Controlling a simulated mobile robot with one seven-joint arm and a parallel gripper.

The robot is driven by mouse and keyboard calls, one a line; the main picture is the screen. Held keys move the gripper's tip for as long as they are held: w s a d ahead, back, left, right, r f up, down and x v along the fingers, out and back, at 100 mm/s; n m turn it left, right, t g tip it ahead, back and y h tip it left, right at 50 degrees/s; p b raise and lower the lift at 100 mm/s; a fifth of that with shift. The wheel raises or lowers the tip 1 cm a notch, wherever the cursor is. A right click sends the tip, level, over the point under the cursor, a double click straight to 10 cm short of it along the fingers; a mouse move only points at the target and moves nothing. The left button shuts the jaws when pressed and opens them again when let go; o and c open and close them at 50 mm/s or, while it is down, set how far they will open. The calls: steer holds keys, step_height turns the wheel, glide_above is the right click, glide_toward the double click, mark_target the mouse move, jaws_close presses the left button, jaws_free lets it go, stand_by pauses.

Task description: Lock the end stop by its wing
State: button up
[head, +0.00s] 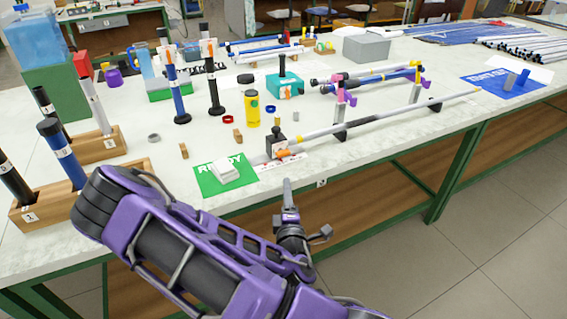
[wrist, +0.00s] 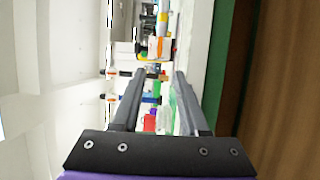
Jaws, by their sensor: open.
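In the wrist view my gripper (wrist: 159,74) is open with nothing held. Whether the wing is locked cannot be told.
A yellow cylinder (head: 252,108) stands behind. Wooden racks (head: 100,146) are at left. The floor before the table is clear.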

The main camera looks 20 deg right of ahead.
mark_target(283, 153)
steer(key=x, duration=1.5)
jaws_close()
